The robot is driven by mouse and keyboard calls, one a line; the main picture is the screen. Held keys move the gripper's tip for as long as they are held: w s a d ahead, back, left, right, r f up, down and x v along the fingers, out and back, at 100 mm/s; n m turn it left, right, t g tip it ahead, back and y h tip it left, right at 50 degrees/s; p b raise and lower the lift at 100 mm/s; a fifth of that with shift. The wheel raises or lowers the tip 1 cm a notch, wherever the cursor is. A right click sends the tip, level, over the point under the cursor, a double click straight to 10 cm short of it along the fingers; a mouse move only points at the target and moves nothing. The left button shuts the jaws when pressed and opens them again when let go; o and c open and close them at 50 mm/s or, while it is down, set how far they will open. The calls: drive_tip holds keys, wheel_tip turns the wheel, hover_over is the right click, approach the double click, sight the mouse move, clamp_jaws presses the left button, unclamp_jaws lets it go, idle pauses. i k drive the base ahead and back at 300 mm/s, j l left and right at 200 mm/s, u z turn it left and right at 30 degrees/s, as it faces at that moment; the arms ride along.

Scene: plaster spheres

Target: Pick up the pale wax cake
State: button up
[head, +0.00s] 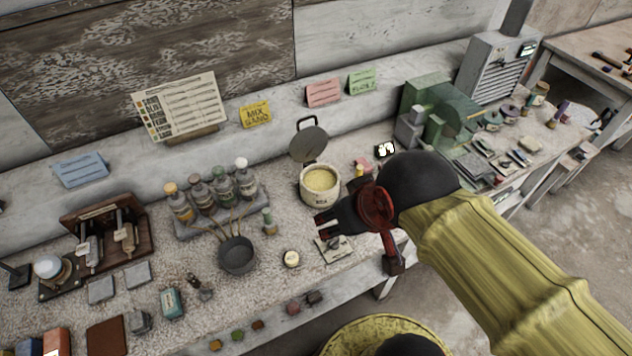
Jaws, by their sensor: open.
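I cannot tell for sure which thing is the pale wax cake. A small round item (291,259) with a pale top and dark side lies on the bench, left of and below my gripper in the picture, and may be it. My gripper (322,224) is open, points left over the bench in front of the cream pot, and shows nothing held. Below its tips lies a pale square piece (333,250) with a darker item on it, partly hidden by the gripper.
A cream pot (320,200) with its lid raised stands behind my gripper. A dark pan (237,256) and several bottles (200,198) are to the left. A green machine (440,115) stands to the right. The bench's front edge is close.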

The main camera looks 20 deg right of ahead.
sight(291, 258)
drive_tip(key=k+j+u, duration=0.1)
drive_tip(key=u, duration=0.25)
drive_tip(key=k+j+u, duration=0.2)
drive_tip(key=u, duration=0.15)
